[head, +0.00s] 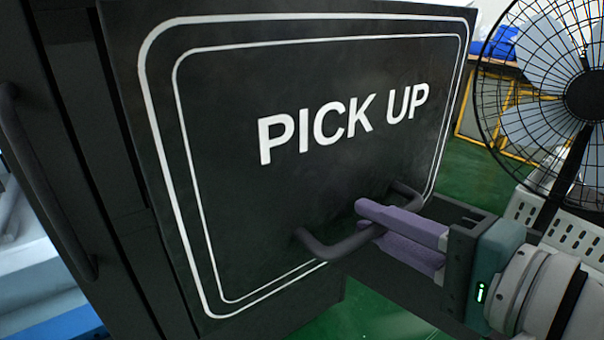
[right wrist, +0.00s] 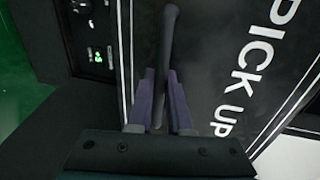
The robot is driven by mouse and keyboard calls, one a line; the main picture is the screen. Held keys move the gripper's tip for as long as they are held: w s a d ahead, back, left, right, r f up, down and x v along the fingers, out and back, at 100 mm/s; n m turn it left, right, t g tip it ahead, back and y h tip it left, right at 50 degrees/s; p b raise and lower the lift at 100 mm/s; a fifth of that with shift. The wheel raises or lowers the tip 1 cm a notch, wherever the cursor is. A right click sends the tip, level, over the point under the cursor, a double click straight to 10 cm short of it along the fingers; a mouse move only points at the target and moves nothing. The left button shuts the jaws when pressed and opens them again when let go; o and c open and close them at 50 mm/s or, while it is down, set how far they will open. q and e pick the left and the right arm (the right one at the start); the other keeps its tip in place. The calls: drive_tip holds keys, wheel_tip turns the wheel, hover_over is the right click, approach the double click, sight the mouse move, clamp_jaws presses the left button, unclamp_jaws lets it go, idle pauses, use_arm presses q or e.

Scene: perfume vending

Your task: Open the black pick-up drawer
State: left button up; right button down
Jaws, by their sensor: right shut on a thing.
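The black pick-up drawer front (head: 230,120) carries white "PICK UP" lettering and a double white outline, and fills the middle of the head view. Its dark bar handle (head: 335,246) is low on the front. My right gripper (head: 370,222) comes in from the right, its purple fingers shut around the handle bar. In the right wrist view, the handle (right wrist: 167,50) runs between the two fingers (right wrist: 161,95), beside the lettering. I cannot tell how far the drawer stands out from its cabinet. My left gripper is not in view.
A dark cabinet part with a long vertical handle (head: 40,180) stands at the left. A black fan (head: 570,90) and a pale perforated crate (head: 575,240) are at the right. Green floor (head: 475,180) shows behind. Small lit markings (right wrist: 90,52) show in the wrist view.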

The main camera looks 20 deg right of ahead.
drive_tip(key=shift+s+d, duration=0.15)
drive_tip(key=shift+s, duration=0.3)
drive_tip(key=c, duration=0.9)
unclamp_jaws()
drive_tip(key=shift+o, duration=0.2)
drive_tip(key=v, duration=1)
